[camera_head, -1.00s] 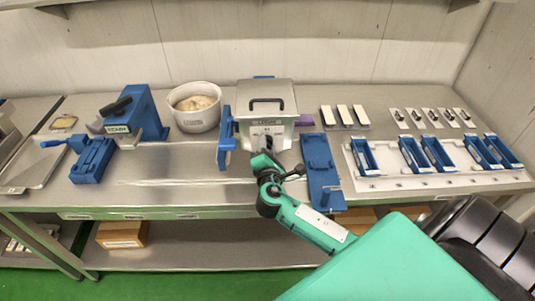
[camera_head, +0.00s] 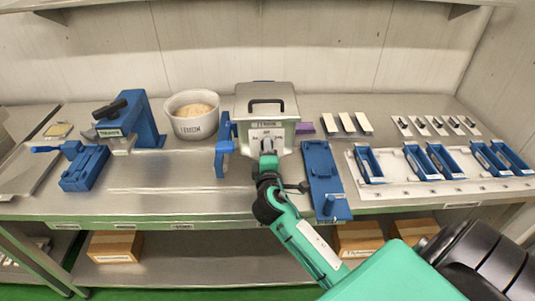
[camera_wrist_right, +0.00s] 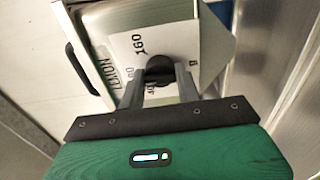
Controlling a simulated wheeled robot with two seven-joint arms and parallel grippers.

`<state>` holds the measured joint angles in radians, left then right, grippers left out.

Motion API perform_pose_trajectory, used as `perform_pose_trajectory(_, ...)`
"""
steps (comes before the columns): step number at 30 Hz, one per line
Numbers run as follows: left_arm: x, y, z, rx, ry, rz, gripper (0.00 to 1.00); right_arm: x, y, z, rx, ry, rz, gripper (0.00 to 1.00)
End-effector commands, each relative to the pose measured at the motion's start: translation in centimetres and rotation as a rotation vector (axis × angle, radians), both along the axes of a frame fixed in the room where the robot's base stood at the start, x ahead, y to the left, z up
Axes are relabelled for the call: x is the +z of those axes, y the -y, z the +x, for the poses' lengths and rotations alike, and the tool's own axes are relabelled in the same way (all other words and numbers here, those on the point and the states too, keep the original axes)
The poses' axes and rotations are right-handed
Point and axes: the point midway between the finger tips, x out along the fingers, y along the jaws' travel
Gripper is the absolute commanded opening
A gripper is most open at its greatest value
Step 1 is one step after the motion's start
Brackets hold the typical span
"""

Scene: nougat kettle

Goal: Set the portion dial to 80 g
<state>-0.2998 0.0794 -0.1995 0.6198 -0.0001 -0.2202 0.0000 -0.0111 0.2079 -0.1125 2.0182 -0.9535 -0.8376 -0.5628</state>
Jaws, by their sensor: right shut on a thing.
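The steel dosing machine (camera_head: 283,108) with a top handle stands at the middle of the bench. Its white dial plate (camera_wrist_right: 190,35) shows the mark 160 and smaller marks, partly covered. The black portion dial knob (camera_wrist_right: 160,68) sits on this plate. My right gripper (camera_wrist_right: 159,82) has its two grey fingers on either side of the knob and is shut on it. In the head view, my right gripper (camera_head: 267,153) reaches the machine's front and hides most of the dial. I cannot read where the dial points. My left gripper is not in view.
A blue lever (camera_head: 222,148) is on the machine's left side. A white bowl (camera_head: 194,125) stands farther left. A blue fixture (camera_head: 322,178) lies right of my arm, close to it. A white tray (camera_head: 400,187) with blue moulds is at the right.

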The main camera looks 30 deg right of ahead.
Motion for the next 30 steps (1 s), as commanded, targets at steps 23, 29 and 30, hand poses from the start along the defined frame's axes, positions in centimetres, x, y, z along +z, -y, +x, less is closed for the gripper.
perform_pose_trajectory(23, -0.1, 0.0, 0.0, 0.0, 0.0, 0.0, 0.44, 0.0, 0.0, 0.0, 0.0, 0.003, 0.006, 0.55)
perform_pose_trajectory(29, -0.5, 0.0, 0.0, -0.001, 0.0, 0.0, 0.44, -0.2, -0.6, -0.8, 0.001, 0.003, 0.007, 0.55)
perform_pose_trajectory(30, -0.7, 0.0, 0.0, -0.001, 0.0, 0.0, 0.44, -0.3, -0.9, -1.3, 0.001, 0.002, 0.008, 0.55)
